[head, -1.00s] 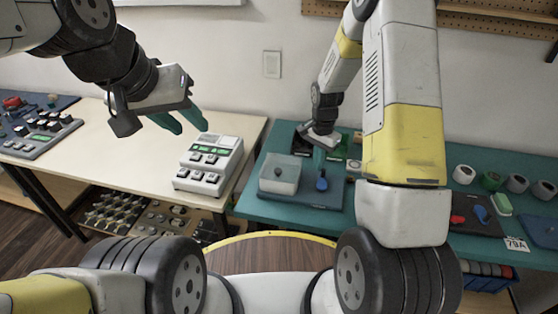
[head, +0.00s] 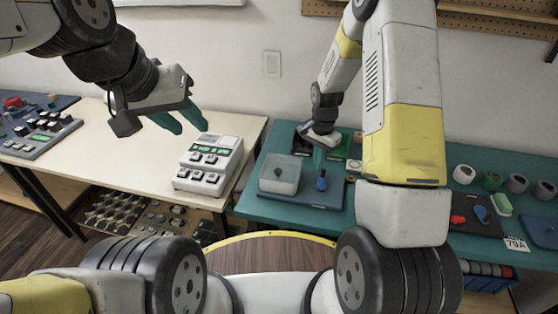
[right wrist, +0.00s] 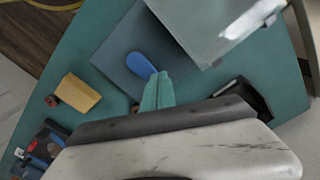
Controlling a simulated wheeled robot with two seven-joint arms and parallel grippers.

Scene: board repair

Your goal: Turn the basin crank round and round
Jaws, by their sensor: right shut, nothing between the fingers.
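The basin (head: 280,174) is a pale, see-through box on a dark blue-grey base plate (head: 304,202) on the teal bench; part of it shows in the right wrist view (right wrist: 216,24). The blue crank handle (head: 321,184) is on the same plate, to the right of the basin; it also shows in the right wrist view (right wrist: 140,65). My right gripper (head: 319,160) points down with its teal fingers shut and empty, close by the crank handle (right wrist: 158,90). I cannot tell whether they touch. My left gripper (head: 191,128) is open and empty, above the cream table.
A button box (head: 209,165) stands on the cream table (head: 130,170) below my left gripper. A yellow block (right wrist: 79,93) lies near the base plate. Several small cups (head: 490,181) and a dark tray (head: 478,225) are on the bench at right.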

